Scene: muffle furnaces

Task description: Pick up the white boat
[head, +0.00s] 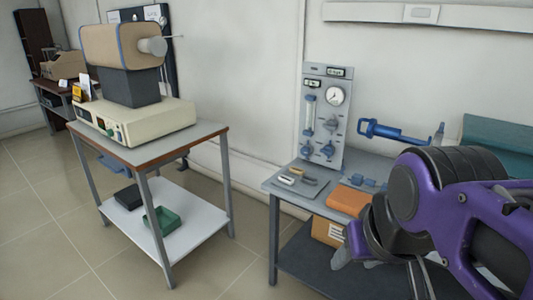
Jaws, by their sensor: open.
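A small white boat (285,180) lies on a flat grey plate (312,191) at the front left of the grey bench. Two other small boat-like pieces lie close to it on the same plate, a tan one (296,171) behind and a greyish one (309,180) to the right. My gripper (386,268) hangs at the lower right, in front of the bench and to the right of the boats, clear of them. It is open, and I see nothing held in it. My own arm hides part of it.
An orange block (347,201) and blue pieces lie right of the plate. A gauge panel (325,118) stands behind it, with a blue tool (393,132) at its right. A cardboard box (327,232) is below. A furnace (135,75) stands on the left cart; floor between is free.

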